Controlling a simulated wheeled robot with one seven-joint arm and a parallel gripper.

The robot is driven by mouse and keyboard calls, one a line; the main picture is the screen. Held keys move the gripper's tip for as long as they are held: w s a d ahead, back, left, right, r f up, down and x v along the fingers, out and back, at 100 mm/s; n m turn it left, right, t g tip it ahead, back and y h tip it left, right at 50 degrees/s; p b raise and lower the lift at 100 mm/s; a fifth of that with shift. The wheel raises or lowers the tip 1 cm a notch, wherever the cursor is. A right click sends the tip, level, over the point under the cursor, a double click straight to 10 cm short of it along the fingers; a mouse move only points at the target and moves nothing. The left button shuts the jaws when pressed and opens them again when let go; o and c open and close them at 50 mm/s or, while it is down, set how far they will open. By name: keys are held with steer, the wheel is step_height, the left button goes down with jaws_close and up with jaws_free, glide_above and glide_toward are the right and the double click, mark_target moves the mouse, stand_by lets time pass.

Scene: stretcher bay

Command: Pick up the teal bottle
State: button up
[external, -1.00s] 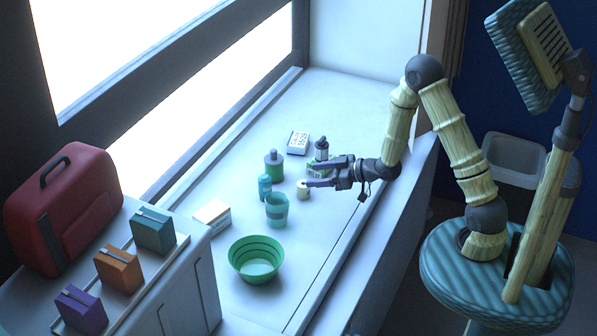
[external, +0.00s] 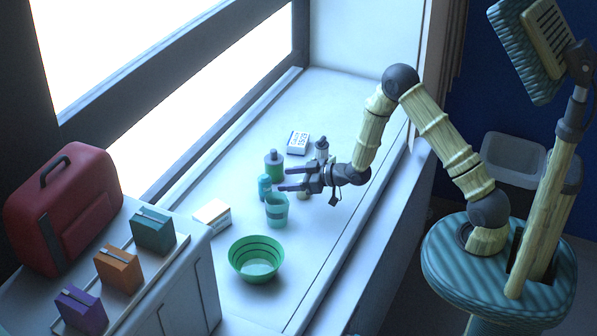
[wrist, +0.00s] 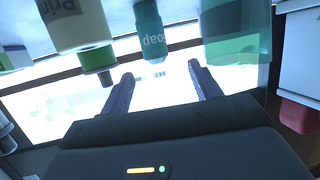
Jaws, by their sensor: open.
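The teal bottle (external: 265,187) is small and stands upright on the white counter, left of my gripper (external: 286,180). In the wrist view the teal bottle (wrist: 150,32) bears the word "Soap" and shows ahead of my fingers, in line with the space between them. My gripper is open and empty, its two fingers pointing left toward the bottle with a gap left before it. In the wrist view the open fingers (wrist: 160,70) show on either side of that space.
A green bowl (external: 255,260) and white box (external: 212,214) stand nearer the front.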

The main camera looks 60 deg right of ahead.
mark_target(269, 178)
steer(key=shift+x, duration=1.7)
steer(key=shift+w+p, duration=0.15)
steer(key=shift+p, duration=0.2)
steer(key=x, duration=0.1)
steer(key=p+x, duration=0.1)
steer(key=x, duration=0.2)
steer(key=shift+d+r+p, duration=0.2)
steer(key=shift+d+p, duration=0.15)
steer(key=shift+p, duration=0.05)
steer(key=shift+w+a+f, duration=0.1)
steer(key=shift+w+f, duration=0.15)
steer(key=shift+w, duration=0.3)
steer(key=c, duration=1.1)
steer(key=shift+r, duration=0.1)
